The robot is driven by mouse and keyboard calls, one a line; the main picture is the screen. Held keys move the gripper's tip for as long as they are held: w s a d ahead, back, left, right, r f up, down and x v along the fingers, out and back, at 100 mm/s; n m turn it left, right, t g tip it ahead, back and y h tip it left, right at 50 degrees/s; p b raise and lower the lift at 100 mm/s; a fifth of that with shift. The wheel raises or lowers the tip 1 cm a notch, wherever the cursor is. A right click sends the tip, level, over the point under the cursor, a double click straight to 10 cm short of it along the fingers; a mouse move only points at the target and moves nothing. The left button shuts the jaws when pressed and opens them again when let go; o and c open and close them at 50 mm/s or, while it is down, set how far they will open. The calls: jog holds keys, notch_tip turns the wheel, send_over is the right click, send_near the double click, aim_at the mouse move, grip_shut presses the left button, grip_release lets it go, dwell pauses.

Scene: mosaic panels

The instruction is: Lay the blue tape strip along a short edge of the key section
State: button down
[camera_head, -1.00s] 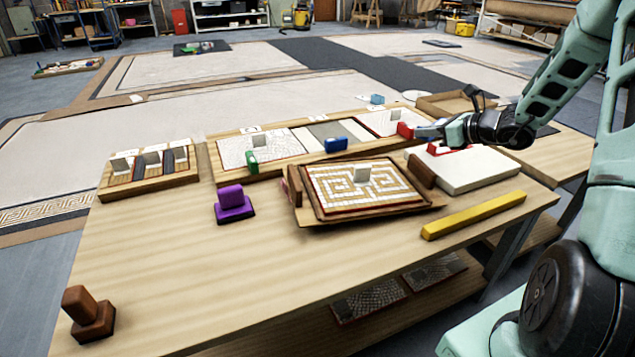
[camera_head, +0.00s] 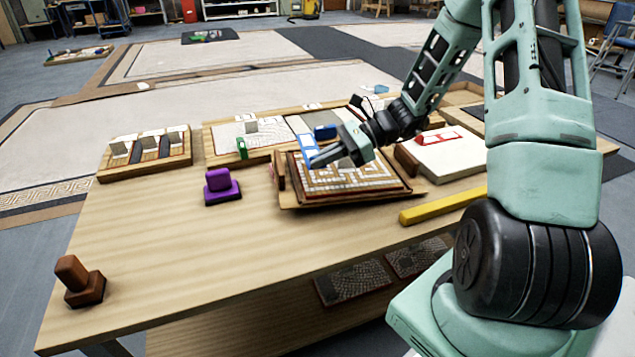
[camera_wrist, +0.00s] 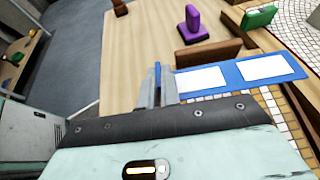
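The blue tape strip (camera_wrist: 235,76), with two white rectangles on it, runs to the right from my gripper (camera_wrist: 158,88) in the wrist view. My gripper's fingers are shut on its left end. In the head view my gripper (camera_head: 322,157) is over the far part of the key section (camera_head: 352,180), a panel with a brown and white key pattern on a wooden tray. The blue strip shows there near the panel's far left corner (camera_head: 308,146). Its height above the tiles is hard to tell. My arm and gripper hide part of the panel.
A purple handled block (camera_head: 220,186) stands left of the tray. A brown handled block (camera_head: 78,281) is at the near left. A long tray with a green block (camera_head: 241,148) and a blue block (camera_head: 325,131) lies behind. A yellow bar (camera_head: 440,206) lies to the right.

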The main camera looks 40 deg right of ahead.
aim_at(322, 190)
notch_tip(322, 190, down, 6)
jog(key=shift+f+b, duration=0.1)
jog(key=shift+b, duration=1)
jog(key=c, duration=1.6)
grip_release()
